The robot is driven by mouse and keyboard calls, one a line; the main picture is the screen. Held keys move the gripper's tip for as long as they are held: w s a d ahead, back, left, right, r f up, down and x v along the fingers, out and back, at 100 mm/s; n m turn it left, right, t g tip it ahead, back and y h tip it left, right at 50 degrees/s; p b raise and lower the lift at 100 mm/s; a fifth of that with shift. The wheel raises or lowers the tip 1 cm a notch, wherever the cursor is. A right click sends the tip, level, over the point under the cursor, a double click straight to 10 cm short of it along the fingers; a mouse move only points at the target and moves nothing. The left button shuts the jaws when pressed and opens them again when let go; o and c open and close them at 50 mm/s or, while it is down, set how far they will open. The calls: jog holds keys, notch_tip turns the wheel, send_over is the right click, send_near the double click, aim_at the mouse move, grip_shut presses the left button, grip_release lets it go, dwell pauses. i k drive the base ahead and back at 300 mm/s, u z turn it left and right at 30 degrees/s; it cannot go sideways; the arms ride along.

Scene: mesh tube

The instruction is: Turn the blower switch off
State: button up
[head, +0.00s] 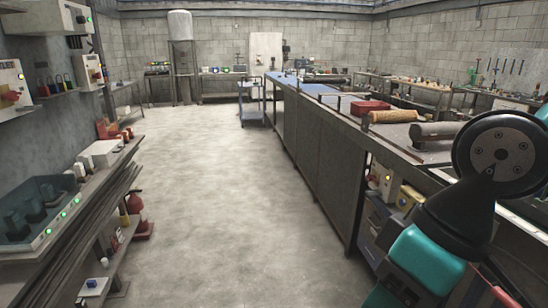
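No switch in the head view can be read as the blower switch. A third box (66,17) with a green light is higher up. A box with a red button (383,179) and a yellow box (407,198) sit at the near end of the long bench. Labels are too small to read. My arm shows at the lower right, but my gripper is not in view.
A concrete aisle (205,195) is clear down the middle. A long bench (312,140) bounds the right. A blue cart (251,103) stands far ahead.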

aim_at(369, 178)
jog(key=z, duration=0.2)
jog(key=i, duration=2.5)
jog(key=z, duration=0.4)
